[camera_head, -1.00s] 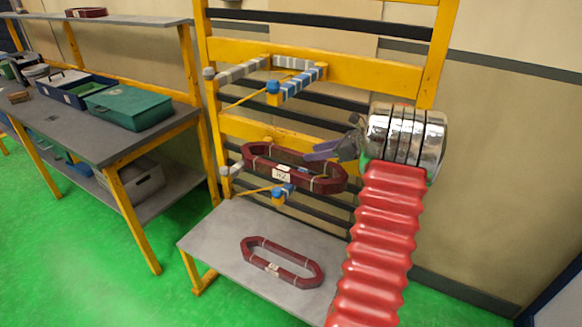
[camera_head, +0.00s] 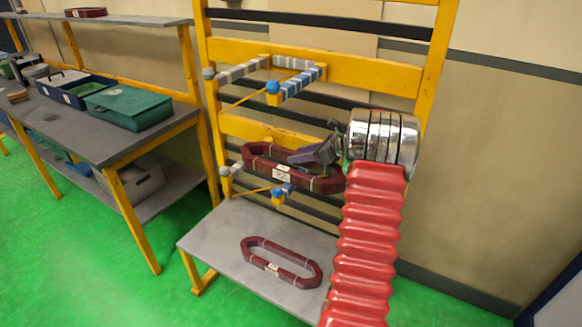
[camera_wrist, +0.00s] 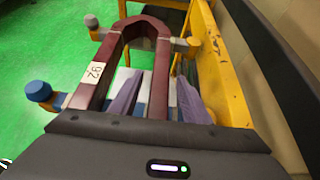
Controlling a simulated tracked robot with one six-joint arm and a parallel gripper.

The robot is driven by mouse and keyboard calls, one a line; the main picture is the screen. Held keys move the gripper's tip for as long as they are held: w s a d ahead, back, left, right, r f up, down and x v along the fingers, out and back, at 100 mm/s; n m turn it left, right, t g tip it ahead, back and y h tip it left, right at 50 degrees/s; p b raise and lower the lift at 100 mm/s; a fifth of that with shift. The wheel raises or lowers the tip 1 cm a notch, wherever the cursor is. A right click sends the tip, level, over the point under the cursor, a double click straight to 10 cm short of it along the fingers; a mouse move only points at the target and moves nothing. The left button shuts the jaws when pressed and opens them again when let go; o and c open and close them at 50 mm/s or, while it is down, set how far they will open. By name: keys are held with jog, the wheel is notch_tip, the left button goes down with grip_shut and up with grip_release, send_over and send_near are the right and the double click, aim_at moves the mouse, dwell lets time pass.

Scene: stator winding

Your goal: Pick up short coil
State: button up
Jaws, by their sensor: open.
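A dark red elongated coil (camera_head: 262,167) with a white label rests on the lower arms of the yellow rack. It also shows in the wrist view (camera_wrist: 112,60), where its label is readable upside down. A second dark red coil (camera_head: 262,262) lies flat on the grey bench below. I cannot tell for sure which one is the short coil. My gripper (camera_head: 300,157) is open at the rack coil's right part. In the wrist view my gripper (camera_wrist: 160,82) has one grey-purple finger on each side of the coil's right-hand bar. Contact cannot be told.
The yellow rack (camera_head: 375,73) has upper arms with blue and white striped covers (camera_head: 300,83) above the coil. Lower arms end in a blue knob (camera_head: 284,190) and a grey knob (camera_head: 224,171). A workbench (camera_head: 100,140) with a green case (camera_head: 128,107) stands at left.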

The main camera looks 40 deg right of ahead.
jog(key=shift+w+a+f, duration=0.1)
jog(key=shift+w+f, duration=0.15)
jog(key=shift+w, duration=0.2)
grip_shut()
dwell(0.6)
jog(key=shift+r, duration=0.1)
